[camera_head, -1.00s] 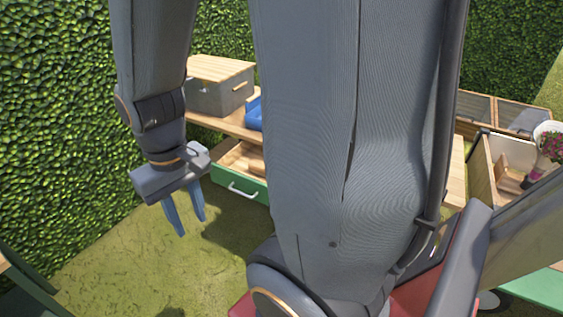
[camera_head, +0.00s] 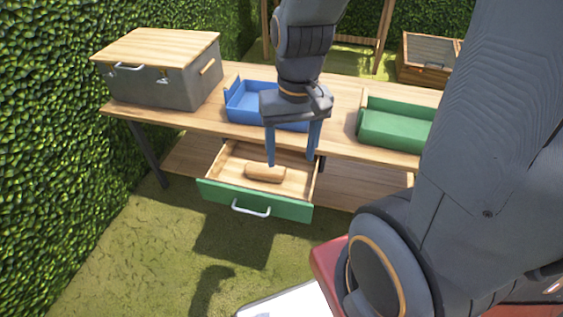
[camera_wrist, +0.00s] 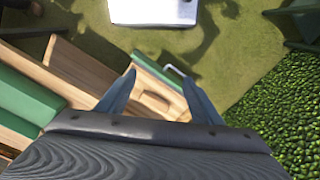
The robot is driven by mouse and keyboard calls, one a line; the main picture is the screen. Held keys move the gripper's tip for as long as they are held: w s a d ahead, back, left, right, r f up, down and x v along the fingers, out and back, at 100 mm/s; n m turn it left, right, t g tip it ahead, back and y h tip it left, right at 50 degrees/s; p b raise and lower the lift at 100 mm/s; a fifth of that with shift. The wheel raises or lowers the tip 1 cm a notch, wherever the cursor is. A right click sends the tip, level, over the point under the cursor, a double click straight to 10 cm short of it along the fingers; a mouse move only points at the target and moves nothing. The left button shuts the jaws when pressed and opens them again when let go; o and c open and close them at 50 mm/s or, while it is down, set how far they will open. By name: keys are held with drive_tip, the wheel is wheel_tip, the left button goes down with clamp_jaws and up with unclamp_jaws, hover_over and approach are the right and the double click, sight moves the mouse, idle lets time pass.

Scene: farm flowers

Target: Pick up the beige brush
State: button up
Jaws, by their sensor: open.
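The beige brush (camera_head: 265,173) lies in an open wooden drawer with a green front (camera_head: 230,194), below the tabletop. My gripper (camera_head: 291,160) is open and empty, pointing down above the drawer, with its left fingertip close to the brush in the picture. Whether a finger touches the brush cannot be told. In the wrist view the brush (camera_wrist: 155,101) shows between my open fingers (camera_wrist: 159,76), inside the drawer.
A wooden table (camera_head: 345,100) holds a grey box with a wooden lid (camera_head: 150,80), a blue tray (camera_head: 238,103) and a green tray (camera_head: 392,131). A lower shelf (camera_head: 345,185) runs beside the drawer. A hedge (camera_head: 60,150) stands at the left. Grass lies open in front.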

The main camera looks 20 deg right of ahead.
drive_tip(key=w+a+f+m+y+b, duration=0.1)
drive_tip(key=w+f+m+b, duration=0.2)
drive_tip(key=w+f+m, duration=0.25)
drive_tip(key=m+t+y+b, duration=0.2)
drive_tip(key=m+b, duration=0.5)
drive_tip(key=m, duration=1)
hover_over(267, 167)
drive_tip(key=s+d, duration=0.2)
drive_tip(key=f, duration=2)
drive_tip(key=shift+s+a, duration=0.15)
drive_tip(key=shift+a, duration=0.05)
drive_tip(key=shift+w+a+f+m+b, duration=0.15)
drive_tip(key=shift+w+f+m+b, duration=0.05)
drive_tip(key=shift+f, duration=0.4)
drive_tip(key=shift+w+a+f+m+b, duration=0.1)
drive_tip(key=shift+w+f+m+b, duration=0.1)
drive_tip(key=shift+f, duration=0.4)
drive_tip(key=x, duration=0.3)
drive_tip(key=b+x, duration=0.1)
drive_tip(key=x, duration=0.1)
drive_tip(key=shift+w+a+f, duration=0.15)
drive_tip(key=shift+w+f, duration=0.05)
drive_tip(key=shift+w, duration=0.25)
drive_tip(key=c, duration=1.2)
drive_tip(key=shift+t, duration=0.3)
wheel_tip(267, 167, up, 10)
drive_tip(key=p, duration=0.2)
drive_tip(key=shift+p, duration=0.4)
